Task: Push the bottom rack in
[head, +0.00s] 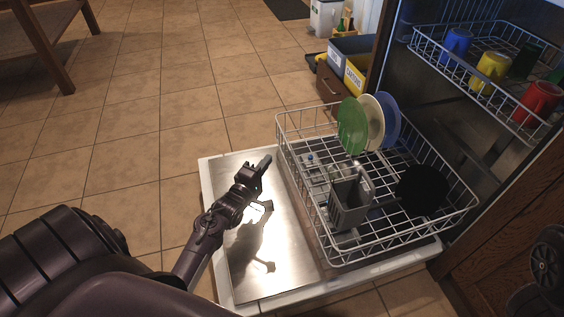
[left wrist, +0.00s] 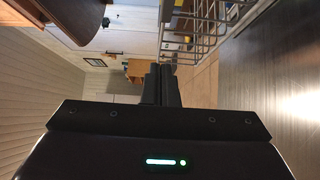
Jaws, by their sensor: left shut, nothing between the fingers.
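The bottom rack (head: 322,247) is a grey wire basket pulled out over the open dishwasher door (head: 262,262). It holds a green plate (head: 351,126), a cream plate (head: 373,118), a blue plate (head: 389,121), a grey utensil basket (head: 350,203) and a black round item (head: 421,190). My right gripper is not in view.
The upper rack (head: 470,72) holds blue, yellow and red cups inside the dishwasher. A wooden cabinet (head: 520,215) stands at the right. Bins (head: 350,62) stand behind the rack.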

